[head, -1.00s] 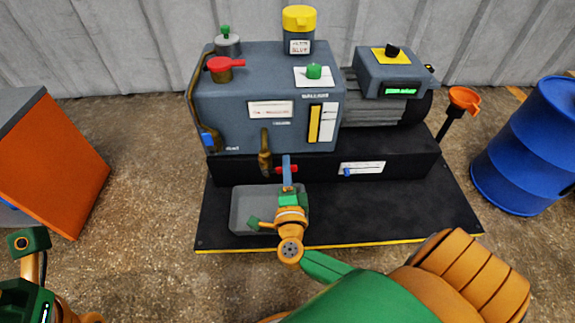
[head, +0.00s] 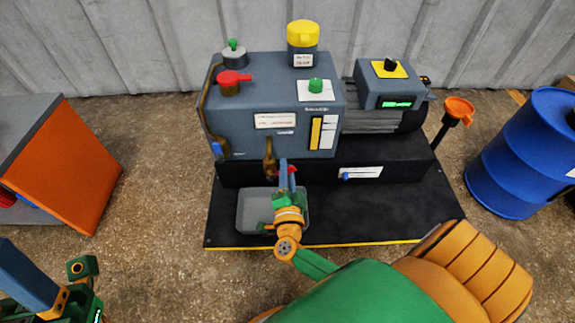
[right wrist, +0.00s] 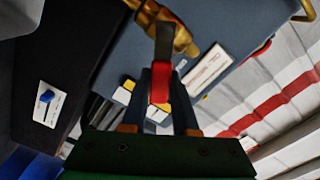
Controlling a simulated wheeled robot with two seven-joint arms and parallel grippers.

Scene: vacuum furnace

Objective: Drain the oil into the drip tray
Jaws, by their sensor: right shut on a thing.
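The grey drip tray (head: 247,208) lies on the black base in front of the pump; my right arm covers part of it. The brass drain valve (head: 270,158) juts from the pump's front above the tray. My right gripper (head: 286,172) is at the valve, shut on its red handle (head: 292,181). In the right wrist view the red handle (right wrist: 160,84) sits between the fingertips, in front of the brass valve body (right wrist: 182,38). I cannot see any oil stream. My left gripper (head: 30,275) is partly in view at the lower left; its opening is unclear.
An orange funnel (head: 460,108) and blue drum (head: 520,150) stand at the right. An orange-sided cabinet (head: 70,165) is at the left. Open floor lies left of the base.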

